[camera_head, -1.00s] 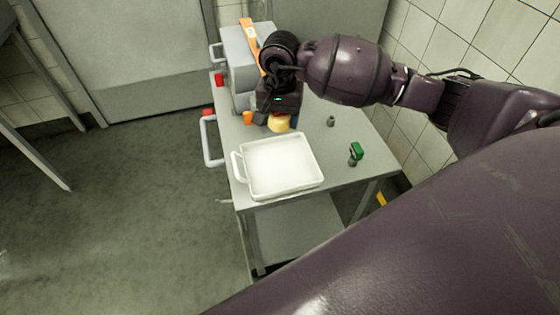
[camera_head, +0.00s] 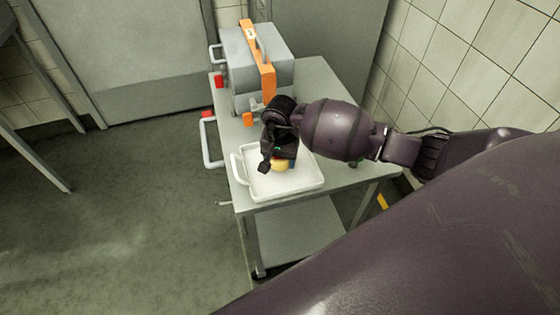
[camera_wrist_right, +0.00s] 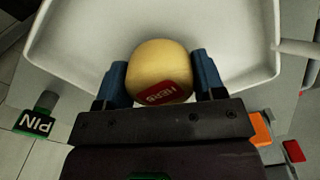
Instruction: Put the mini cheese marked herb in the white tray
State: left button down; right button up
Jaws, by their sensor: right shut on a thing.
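The mini cheese (camera_wrist_right: 160,66) is a small yellow wheel with a red label reading HERB. In the right wrist view it sits between the two fingers of my right gripper (camera_wrist_right: 162,82), which is shut on it. The white tray (camera_head: 290,189) is a shallow rectangle with a raised rim and side handles. It also fills the top of the right wrist view (camera_wrist_right: 95,28). I cannot tell whether the cheese touches the tray floor. My left gripper is out of view.
A grey box-shaped machine (camera_head: 240,65) with an orange strap stands at the back of the metal table (camera_head: 325,88). A wall of tiles (camera_head: 470,60) is at right.

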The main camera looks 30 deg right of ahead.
jog(key=shift+f, duration=0.75)
jog(key=shift+f, duration=0.15)
jog(key=o, duration=0.9)
jog(key=shift+o, duration=0.8)
